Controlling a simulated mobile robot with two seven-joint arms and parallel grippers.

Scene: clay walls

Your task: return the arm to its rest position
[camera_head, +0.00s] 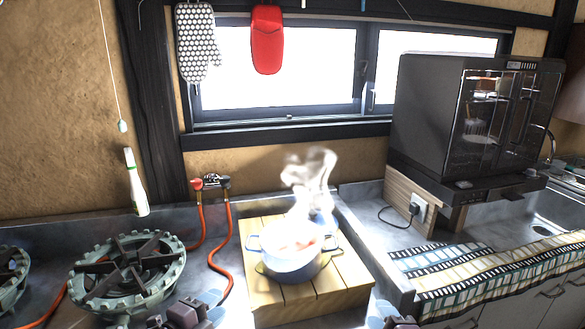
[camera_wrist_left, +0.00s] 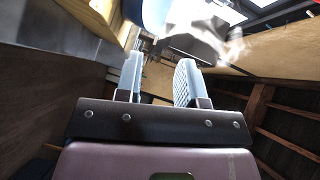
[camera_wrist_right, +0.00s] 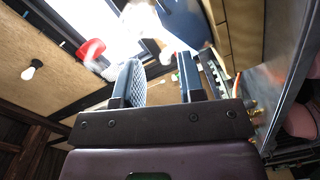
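My left gripper (camera_head: 207,300) is at the bottom edge of the head view, left of the wooden board and low in front of it. In the left wrist view its two fingers (camera_wrist_left: 160,70) stand apart with nothing between them. My right gripper (camera_head: 384,311) is at the bottom edge, just right of the board, mostly cut off. In the right wrist view its fingers (camera_wrist_right: 158,76) are also apart and empty. A blue and white two-handled pot (camera_head: 291,266) steams on the board, apart from both grippers. Most of both arms is out of view.
The slatted wooden board (camera_head: 342,279) sits on the grey counter. A green gas burner (camera_head: 127,272) with red hoses stands left of my left gripper. A black oven (camera_head: 470,125) stands at the right. A patterned cloth (camera_head: 480,272) covers the right counter edge.

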